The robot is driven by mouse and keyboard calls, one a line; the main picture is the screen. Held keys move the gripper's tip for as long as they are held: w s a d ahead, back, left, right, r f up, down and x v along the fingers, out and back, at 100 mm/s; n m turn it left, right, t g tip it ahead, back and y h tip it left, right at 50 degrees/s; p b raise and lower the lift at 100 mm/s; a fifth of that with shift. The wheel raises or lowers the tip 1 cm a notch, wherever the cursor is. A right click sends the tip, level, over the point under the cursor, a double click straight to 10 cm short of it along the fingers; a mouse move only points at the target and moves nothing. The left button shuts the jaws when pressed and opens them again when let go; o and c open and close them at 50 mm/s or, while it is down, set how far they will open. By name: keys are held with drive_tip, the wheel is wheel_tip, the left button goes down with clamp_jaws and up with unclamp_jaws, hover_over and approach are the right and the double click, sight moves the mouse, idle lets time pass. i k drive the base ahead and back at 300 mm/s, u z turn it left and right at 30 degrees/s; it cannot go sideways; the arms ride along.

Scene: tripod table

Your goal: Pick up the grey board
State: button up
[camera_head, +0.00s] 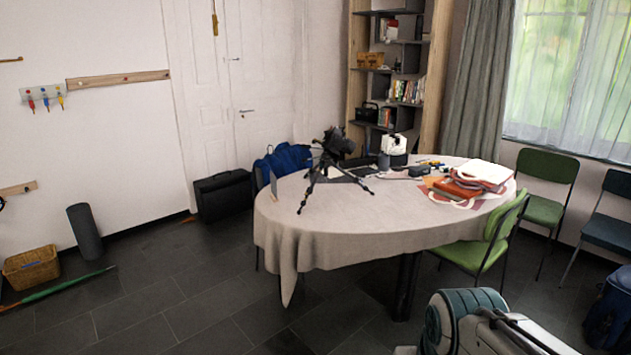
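A small, thin grey panel (274,186), which looks like the grey board, stands upright at the left edge of the oval table (330,225). The table is covered by a light cloth. The panel is seen nearly edge-on, so its face is hard to make out. A black tripod with a camera (338,143) stands on the table to the right of the panel. Part of my arm shows at the bottom right, well away from the panel. My gripper is not in view.
Folded red and white cloths or bags (470,182) and small items lie on the table's right side. A green chair (487,243) stands at its right front. A black case (223,194) and a blue backpack (284,160) are behind the table's left end. The dark floor at front left is mostly clear.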

sight(274, 196)
drive_tip(key=u, duration=0.15)
drive_tip(key=i, duration=1.95)
drive_tip(key=u, duration=0.6)
drive_tip(key=i, duration=1.45)
drive_tip(key=u, duration=0.35)
